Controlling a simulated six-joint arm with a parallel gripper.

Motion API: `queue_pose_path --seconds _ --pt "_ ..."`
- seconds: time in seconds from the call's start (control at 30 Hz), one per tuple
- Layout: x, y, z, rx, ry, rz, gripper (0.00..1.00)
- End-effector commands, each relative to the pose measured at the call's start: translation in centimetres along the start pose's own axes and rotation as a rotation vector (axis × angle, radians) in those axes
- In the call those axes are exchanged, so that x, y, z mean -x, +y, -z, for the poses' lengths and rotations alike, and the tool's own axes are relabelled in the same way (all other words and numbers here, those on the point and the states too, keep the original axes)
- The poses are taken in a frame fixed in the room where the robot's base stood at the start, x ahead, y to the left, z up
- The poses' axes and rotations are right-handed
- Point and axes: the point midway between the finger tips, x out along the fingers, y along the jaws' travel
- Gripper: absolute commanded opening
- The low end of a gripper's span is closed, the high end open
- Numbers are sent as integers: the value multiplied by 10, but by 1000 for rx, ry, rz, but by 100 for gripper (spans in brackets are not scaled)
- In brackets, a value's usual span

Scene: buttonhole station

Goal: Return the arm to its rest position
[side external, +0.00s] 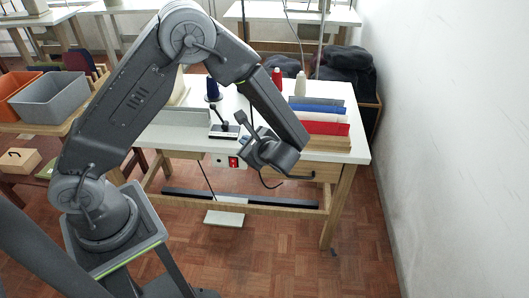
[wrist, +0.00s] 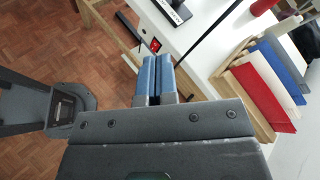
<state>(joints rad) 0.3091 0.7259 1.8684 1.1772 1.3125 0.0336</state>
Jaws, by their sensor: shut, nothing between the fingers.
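My gripper (side external: 244,142) is in front of the front edge of the white work table (side external: 352,152), at the end of my raised, bent arm. In the wrist view, its two blue fingers (wrist: 158,62) lie side by side, closed together with nothing visible between them. The fingers point toward the table's front edge and the red switch (wrist: 155,45). In the side view, the fingers are small and partly hidden by my wrist.
The red switch (side external: 233,161) is under the tabletop. A black-based device (side external: 222,132), blue spool (side external: 213,90), red spool (side external: 277,77) and fabric stack (side external: 325,122) are on the table. Grey (side external: 50,98) and orange (side external: 12,88) bins stand left.

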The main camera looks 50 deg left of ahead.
Motion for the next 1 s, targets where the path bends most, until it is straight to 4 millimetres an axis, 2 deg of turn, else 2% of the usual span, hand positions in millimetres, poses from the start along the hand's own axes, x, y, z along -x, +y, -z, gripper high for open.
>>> queue_pose_path --seconds 0.03,0.1,0.4,0.7,1.0 --pt "7 -2 -20 70 33 -55 0" --pt "16 1 -41 155 80 -131 0" --pt "62 22 -117 531 317 -420 0" --pt "114 48 -173 917 606 -648 0" --pt "154 66 -207 1226 875 -790 0"
